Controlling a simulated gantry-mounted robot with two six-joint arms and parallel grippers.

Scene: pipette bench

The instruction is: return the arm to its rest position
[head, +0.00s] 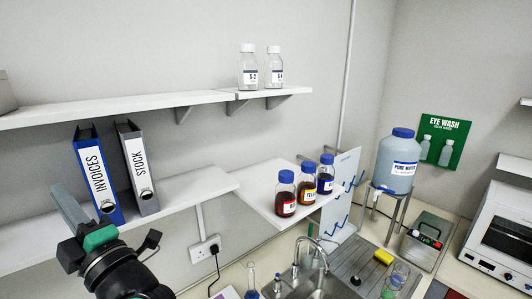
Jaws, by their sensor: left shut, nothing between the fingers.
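My left arm comes in from the bottom left in the head view, black with green parts. Its left gripper (61,196) is a grey piece that points up and to the left, in front of the lower left shelf. The gripper is shut and nothing shows in it. It is just left of the blue INVOICES binder (98,178) in the picture; I cannot tell how far apart they are in depth. My right gripper is not in view.
A grey STOCK binder (138,168) stands beside the blue one. Dark bottles (286,194) stand on the white middle shelf. A sink tap (311,243), a water tank (396,160) and glassware (251,277) are to the right. The wall above the upper shelf is clear at left.

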